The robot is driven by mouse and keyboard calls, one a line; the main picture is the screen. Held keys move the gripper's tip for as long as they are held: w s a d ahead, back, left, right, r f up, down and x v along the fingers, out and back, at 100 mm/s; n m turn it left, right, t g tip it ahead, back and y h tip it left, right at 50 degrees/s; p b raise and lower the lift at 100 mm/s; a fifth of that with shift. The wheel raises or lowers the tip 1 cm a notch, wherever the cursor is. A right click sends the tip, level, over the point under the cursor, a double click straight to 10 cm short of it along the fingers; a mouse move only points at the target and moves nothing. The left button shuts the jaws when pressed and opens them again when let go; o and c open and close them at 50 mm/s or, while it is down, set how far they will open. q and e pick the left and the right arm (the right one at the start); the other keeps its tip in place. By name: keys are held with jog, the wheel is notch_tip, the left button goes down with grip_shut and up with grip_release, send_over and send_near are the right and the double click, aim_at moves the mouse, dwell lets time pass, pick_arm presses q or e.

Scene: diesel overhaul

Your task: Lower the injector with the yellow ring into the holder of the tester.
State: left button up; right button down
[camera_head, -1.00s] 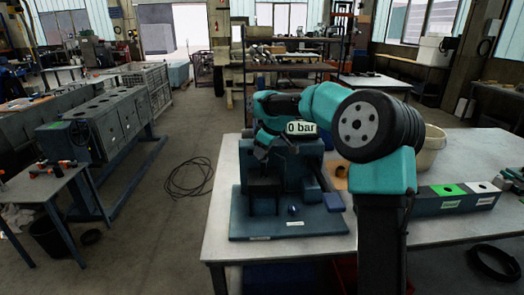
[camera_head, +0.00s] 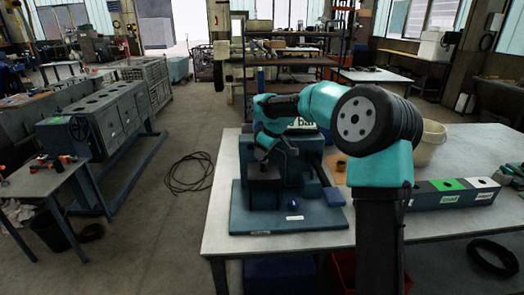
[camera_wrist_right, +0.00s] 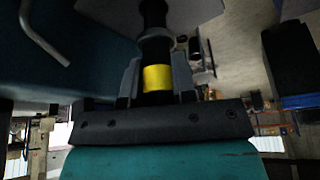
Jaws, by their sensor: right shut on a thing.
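The injector (camera_wrist_right: 155,50) shows in the right wrist view as a dark, upright cylinder with a yellow ring (camera_wrist_right: 157,78). My right gripper (camera_wrist_right: 156,88) is shut on it at the ring, one finger on each side. In the head view my right gripper (camera_head: 264,146) is over the blue tester (camera_head: 290,222) on the table. The injector is too small and dark to make out there. The holder is hidden or too dark to tell, so I cannot see whether the injector is in it. My left gripper is in neither view now.
The white table (camera_head: 222,232) carries the tester. A box with green and white panels (camera_head: 425,197) and a cream bucket (camera_head: 432,142) stand at the right. A black ring (camera_head: 494,258) lies at the lower right. My right arm covers part of the tester's pressure display.

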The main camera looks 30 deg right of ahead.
jog(key=shift+f, duration=0.45)
dwell(0.5)
jog(key=shift+f, duration=1.2)
jog(key=shift+c, duration=2.3)
grip_release()
jog(key=shift+r, duration=0.1)
jog(key=shift+r, duration=3.4)
